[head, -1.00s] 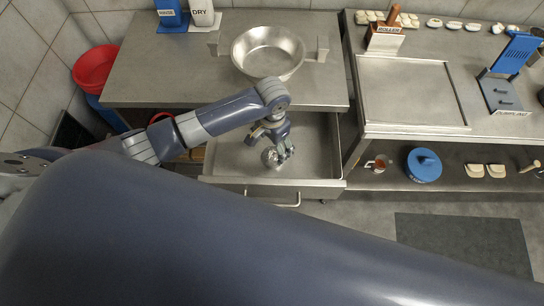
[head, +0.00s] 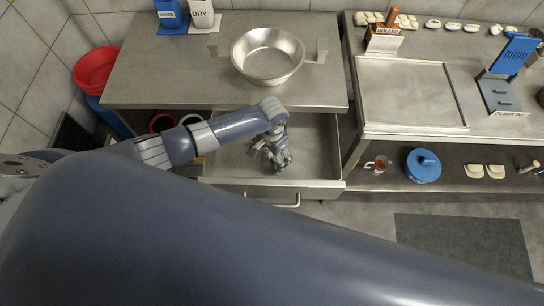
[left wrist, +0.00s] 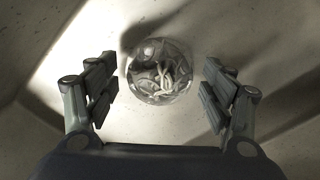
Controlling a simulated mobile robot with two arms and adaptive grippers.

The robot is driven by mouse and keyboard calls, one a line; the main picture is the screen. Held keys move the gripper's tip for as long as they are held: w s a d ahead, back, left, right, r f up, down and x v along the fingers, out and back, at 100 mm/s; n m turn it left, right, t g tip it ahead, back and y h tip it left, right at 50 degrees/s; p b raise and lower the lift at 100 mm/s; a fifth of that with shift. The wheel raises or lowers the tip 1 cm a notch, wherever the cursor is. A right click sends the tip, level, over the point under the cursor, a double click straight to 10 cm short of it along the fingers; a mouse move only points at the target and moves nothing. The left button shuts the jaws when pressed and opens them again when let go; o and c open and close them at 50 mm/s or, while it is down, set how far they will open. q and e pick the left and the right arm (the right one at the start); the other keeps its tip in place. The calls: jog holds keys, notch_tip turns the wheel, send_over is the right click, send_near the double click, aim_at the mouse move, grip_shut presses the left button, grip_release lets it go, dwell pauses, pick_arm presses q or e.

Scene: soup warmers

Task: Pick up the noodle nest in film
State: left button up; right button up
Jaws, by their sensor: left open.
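The noodle nest in film (left wrist: 159,72) is a round, shiny clear-wrapped bundle with pale strands. In the left wrist view it lies on the drawer floor, ahead of and between the fingers, with bare floor on both sides of it. My left gripper (head: 279,163) is in the open metal drawer (head: 318,150), pointing down; it also shows in the left wrist view (left wrist: 159,93). Its fingers are spread wide and touch nothing. In the head view the gripper hides the nest. My right gripper is in neither view.
A steel bowl (head: 268,76) stands on the counter (head: 165,70) above the drawer. Red basins (head: 95,70) are at the left wall. A second table on the right carries a roller stand (head: 384,38) and a blue press (head: 510,60). The drawer's right part is clear.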

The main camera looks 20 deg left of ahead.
pick_arm(q)
jog(key=c, duration=1.2)
